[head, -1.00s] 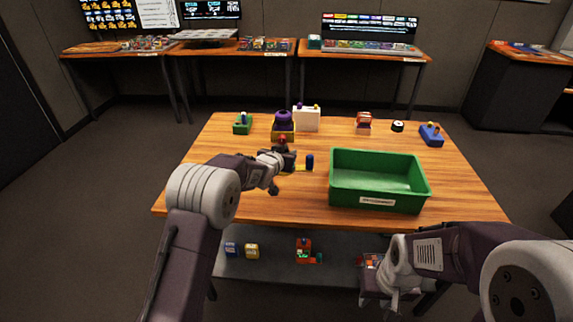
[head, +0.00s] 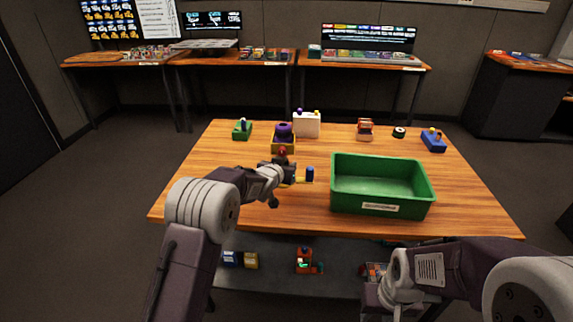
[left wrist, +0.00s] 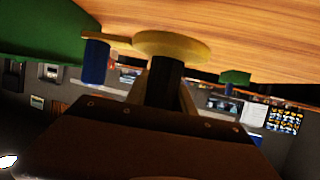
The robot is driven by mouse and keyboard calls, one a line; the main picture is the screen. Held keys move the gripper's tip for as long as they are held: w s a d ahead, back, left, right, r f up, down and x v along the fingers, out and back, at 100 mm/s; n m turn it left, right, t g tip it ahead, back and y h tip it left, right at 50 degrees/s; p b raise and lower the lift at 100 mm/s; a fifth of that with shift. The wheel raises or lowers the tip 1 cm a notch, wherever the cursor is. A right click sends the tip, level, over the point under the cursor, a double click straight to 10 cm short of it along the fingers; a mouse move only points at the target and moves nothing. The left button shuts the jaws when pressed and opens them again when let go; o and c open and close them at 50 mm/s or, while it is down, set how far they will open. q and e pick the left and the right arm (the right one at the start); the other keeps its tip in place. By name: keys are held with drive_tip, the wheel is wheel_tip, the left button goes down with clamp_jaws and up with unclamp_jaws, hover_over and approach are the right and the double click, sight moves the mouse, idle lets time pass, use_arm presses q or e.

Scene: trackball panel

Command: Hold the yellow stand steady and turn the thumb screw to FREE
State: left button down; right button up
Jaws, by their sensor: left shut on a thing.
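A yellow stand (left wrist: 172,44) shows in the left wrist view as a round yellow disc at the table surface, with a dark post and a yellow side arm. A blue upright peg (left wrist: 96,62) is on the arm's end; it also shows in the head view (head: 310,174). My left gripper (head: 284,172) is shut around the dark post. A small red part (head: 282,152) shows just behind the gripper in the head view; I cannot tell whether it is the thumb screw. No FREE mark is readable. My right gripper (head: 380,298) hangs low before the table, its fingers unclear.
A green crate (head: 381,208) stands right of the stand. A green block (head: 242,131), white box (head: 307,125) and blue block (head: 433,141) line the back. Bare wood lies at the front left.

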use_arm(q)
drive_tip(key=shift+f+b, duration=1.6)
drive_tip(key=shift+f, duration=0.75)
drive_tip(key=shift+f, duration=0.35)
